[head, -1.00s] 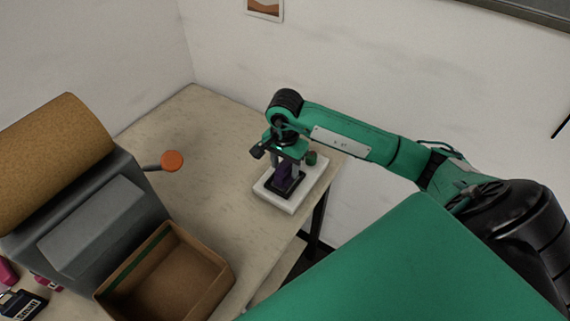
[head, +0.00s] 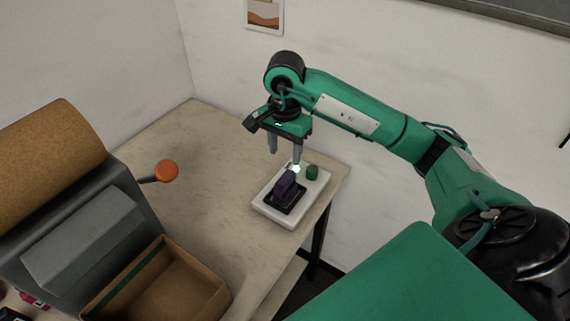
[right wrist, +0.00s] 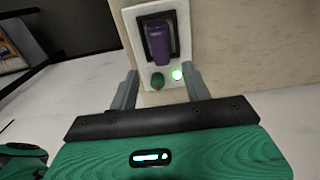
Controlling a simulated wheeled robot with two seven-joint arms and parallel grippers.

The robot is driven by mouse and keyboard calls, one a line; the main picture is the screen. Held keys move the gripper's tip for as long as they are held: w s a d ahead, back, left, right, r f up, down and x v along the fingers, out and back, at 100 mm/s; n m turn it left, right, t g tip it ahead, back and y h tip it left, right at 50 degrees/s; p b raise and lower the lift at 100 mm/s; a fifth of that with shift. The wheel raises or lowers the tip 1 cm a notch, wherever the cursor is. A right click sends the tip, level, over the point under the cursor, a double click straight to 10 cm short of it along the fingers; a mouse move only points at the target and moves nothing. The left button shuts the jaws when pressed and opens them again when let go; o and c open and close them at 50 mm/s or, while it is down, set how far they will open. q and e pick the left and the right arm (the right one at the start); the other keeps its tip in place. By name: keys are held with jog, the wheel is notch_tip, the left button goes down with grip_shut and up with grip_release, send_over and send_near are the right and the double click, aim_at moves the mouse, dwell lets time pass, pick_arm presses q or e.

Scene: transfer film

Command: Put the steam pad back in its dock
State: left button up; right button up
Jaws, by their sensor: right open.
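The steam pad, a purple block (head: 286,186), sits in the black recess of the white dock (head: 262,206) on the table's right part. In the right wrist view the purple steam pad (right wrist: 159,43) lies within the black frame of the dock (right wrist: 131,42). A small light on the dock glows green-white beside a green knob (head: 312,172). My right gripper (head: 285,158) is open and empty above the dock, its fingers apart from the pad. The fingers also show in the right wrist view (right wrist: 160,92). My left gripper is not in view.
A grey machine (head: 85,240) with a cork-coloured roll (head: 50,150) and an orange-knobbed lever (head: 166,171) stands at the left. An open cardboard box (head: 165,285) is at the front. The table (head: 190,135) is clear behind the dock.

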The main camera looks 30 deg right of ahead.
jog(key=shift+r, duration=0.85)
